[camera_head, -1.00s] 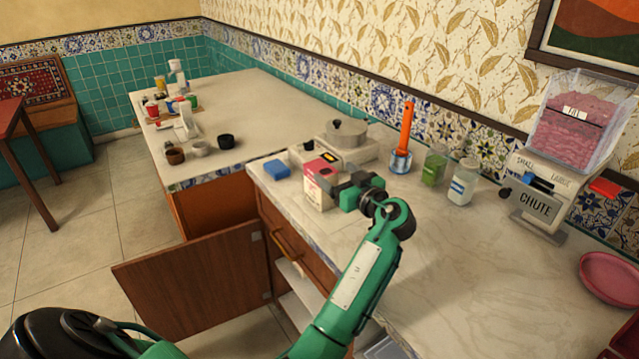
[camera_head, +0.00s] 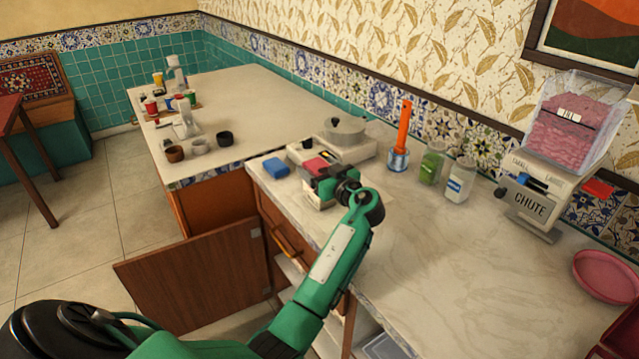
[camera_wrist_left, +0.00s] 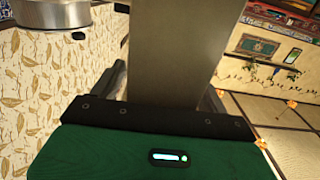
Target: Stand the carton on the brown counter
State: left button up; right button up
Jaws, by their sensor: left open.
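The carton (camera_head: 316,164) has a red top and a pale body and stands on the right-hand pale marble counter (camera_head: 440,255), whose front is brown wood. My left gripper (camera_head: 320,182) is at the carton and hides much of its body. In the left wrist view a shaded beige face, which looks like the carton (camera_wrist_left: 178,50), fills the space between the two dark fingers. The jaws are open around it; any contact cannot be made out. No brown countertop is clear in the head view. My right gripper is not in view.
A blue block (camera_head: 276,168) lies left of the carton, and a scale with a metal pot (camera_head: 344,130) stands behind it. Jars (camera_head: 460,182) and a chute dispenser (camera_head: 535,200) stand farther right. An open cabinet door (camera_head: 195,280) juts out below. The right counter's middle is clear.

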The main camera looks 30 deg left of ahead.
pick_arm(q)
jog(key=shift+c, duration=0.3)
jog(key=c, duration=1.4)
grip_shut()
jog(key=shift+r, duration=0.15)
